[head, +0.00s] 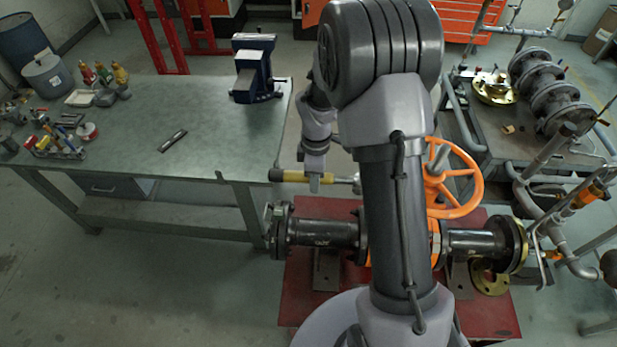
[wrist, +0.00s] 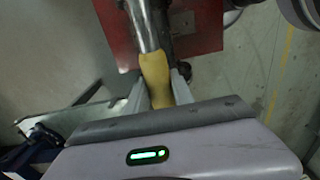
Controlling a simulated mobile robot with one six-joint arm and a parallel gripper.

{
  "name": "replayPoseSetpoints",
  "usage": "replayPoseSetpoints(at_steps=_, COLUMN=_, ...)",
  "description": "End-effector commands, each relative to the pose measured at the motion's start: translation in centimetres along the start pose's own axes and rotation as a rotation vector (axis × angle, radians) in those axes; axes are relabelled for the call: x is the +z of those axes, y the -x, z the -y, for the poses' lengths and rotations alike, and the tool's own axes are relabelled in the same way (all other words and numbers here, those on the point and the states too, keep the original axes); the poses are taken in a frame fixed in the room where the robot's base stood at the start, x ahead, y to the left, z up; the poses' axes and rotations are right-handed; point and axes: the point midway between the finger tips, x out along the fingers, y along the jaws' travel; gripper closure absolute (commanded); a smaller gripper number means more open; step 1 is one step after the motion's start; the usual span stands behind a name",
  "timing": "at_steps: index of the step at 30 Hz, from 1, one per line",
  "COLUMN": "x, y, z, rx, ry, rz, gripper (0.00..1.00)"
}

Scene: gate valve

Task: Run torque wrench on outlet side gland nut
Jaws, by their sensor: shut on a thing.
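The torque wrench shows in the head view as a yellow handle (head: 300,177) with a metal shaft running right toward the valve. My gripper (head: 314,182) is shut on the handle. In the wrist view the yellow handle (wrist: 155,75) lies between the two fingers of my gripper (wrist: 163,90). The valve stands on a red base, with an orange handwheel (head: 450,180) and dark flanged pipes to both sides. My arm hides the middle of the valve. The gland nuts and the wrench's far end are hidden, so I cannot tell whether the wrench sits on a nut.
A green workbench (head: 130,130) fills the left, with a blue vise (head: 254,68), bottles and small tools on it. The red base (head: 306,293) carries the valve and pipes. A second table on the right holds a dark flanged pipe (head: 552,90). Floor is free at front left.

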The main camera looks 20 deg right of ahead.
Motion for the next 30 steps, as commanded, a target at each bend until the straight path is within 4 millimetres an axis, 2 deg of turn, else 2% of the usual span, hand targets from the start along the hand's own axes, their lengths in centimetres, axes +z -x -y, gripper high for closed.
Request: replayPoseSetpoints(at_steps=30, x=6.2, y=0.1, z=-0.1, rx=0.002, ry=-0.001, rz=0.0, gripper=1.0)
